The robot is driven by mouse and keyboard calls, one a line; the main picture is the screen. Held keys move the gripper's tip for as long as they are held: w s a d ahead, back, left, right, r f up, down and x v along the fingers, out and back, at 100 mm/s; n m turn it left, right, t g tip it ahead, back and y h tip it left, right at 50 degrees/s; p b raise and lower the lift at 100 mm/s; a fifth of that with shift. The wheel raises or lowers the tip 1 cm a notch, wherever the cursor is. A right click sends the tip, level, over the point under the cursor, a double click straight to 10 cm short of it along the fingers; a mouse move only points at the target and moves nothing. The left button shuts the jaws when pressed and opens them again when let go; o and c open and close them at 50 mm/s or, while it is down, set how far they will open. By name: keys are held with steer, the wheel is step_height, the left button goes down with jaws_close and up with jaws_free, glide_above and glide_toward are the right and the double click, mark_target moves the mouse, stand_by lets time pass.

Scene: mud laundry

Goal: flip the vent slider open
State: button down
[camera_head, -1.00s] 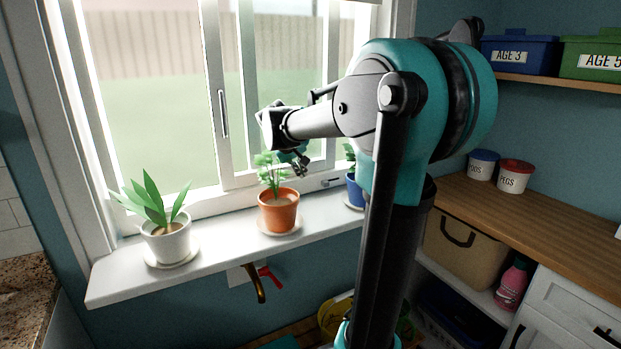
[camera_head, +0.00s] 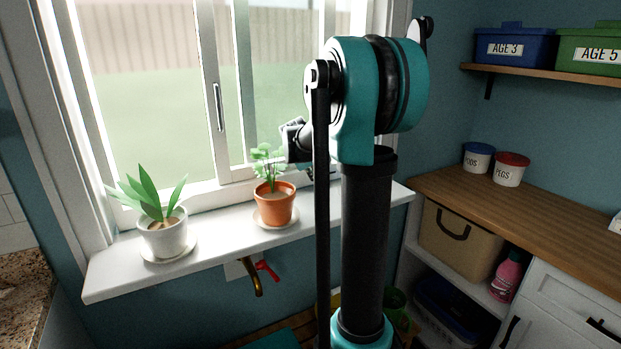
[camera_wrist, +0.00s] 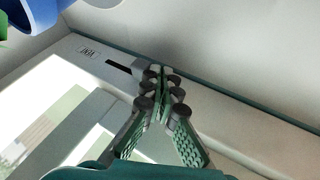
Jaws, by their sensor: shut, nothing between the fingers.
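In the wrist view a white label reading VENT (camera_wrist: 89,51) sits on the pale window frame. A short dark slot (camera_wrist: 118,67) runs beside it, and a small grey slider block (camera_wrist: 142,66) shows at the slot's end nearer my gripper. My gripper (camera_wrist: 161,84) is shut and empty, its tips right at the block and partly covering it. I cannot tell whether they touch. In the head view the vent is hidden behind my arm, and only a bit of my wrist shows by the window.
A terracotta pot with a plant (camera_head: 274,207) stands on the white sill (camera_head: 215,238), close to my wrist. A white pot with a plant (camera_head: 163,238) is farther left. A wooden counter (camera_head: 540,213) lies right.

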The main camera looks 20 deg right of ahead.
steer(key=d, duration=0.3)
steer(key=w+d, duration=0.1)
steer(key=d, duration=0.2)
steer(key=shift+w+d, duration=0.1)
steer(key=shift+d, duration=0.1)
stand_by(0.4)
